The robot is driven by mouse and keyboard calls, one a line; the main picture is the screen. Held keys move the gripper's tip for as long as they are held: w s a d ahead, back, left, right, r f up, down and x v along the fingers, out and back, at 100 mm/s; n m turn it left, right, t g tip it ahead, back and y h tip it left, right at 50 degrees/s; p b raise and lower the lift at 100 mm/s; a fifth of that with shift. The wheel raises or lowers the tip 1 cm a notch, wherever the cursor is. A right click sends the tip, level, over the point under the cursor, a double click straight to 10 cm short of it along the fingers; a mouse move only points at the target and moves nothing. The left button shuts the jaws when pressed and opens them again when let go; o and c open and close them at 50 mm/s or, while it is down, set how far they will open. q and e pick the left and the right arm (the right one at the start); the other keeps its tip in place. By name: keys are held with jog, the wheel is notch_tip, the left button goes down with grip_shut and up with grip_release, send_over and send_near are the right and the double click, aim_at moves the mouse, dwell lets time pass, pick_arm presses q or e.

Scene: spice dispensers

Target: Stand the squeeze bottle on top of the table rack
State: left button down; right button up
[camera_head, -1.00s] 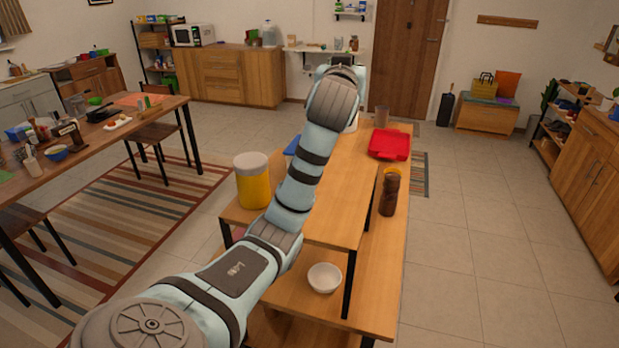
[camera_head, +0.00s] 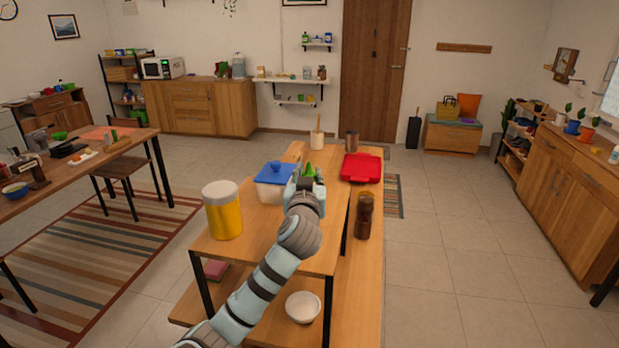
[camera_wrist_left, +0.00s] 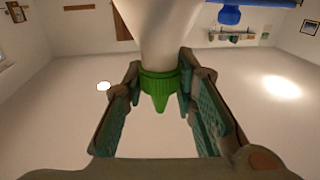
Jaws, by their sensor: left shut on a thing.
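The squeeze bottle has a white body (camera_wrist_left: 160,25) and a green nozzle cap (camera_wrist_left: 160,88) in the left wrist view, where its nozzle points down in the picture. In the head view its green tip (camera_head: 309,170) points up between my left fingers. My left gripper (camera_head: 306,181) is shut on the bottle around the cap end; its fingers also show in the wrist view (camera_wrist_left: 160,80). The table rack (camera_head: 265,238) is a raised wooden shelf on black legs, and my left gripper is over it. The bottle's base is hidden, so I cannot tell whether it touches the rack.
On the rack stand a yellow canister (camera_head: 223,215) with a white lid and a blue-lidded container (camera_head: 272,172), close left of my gripper. A red box (camera_head: 361,167), brown bottle (camera_head: 363,217), white bowl (camera_head: 303,307) and utensil crock (camera_head: 317,141) are nearby. The rack's front is clear.

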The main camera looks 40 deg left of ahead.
pick_arm(q)
jog(key=c, duration=1.4)
grip_release()
jog(key=shift+o, duration=0.4)
jog(key=shift+r, duration=0.1)
jog(key=v, duration=1.2)
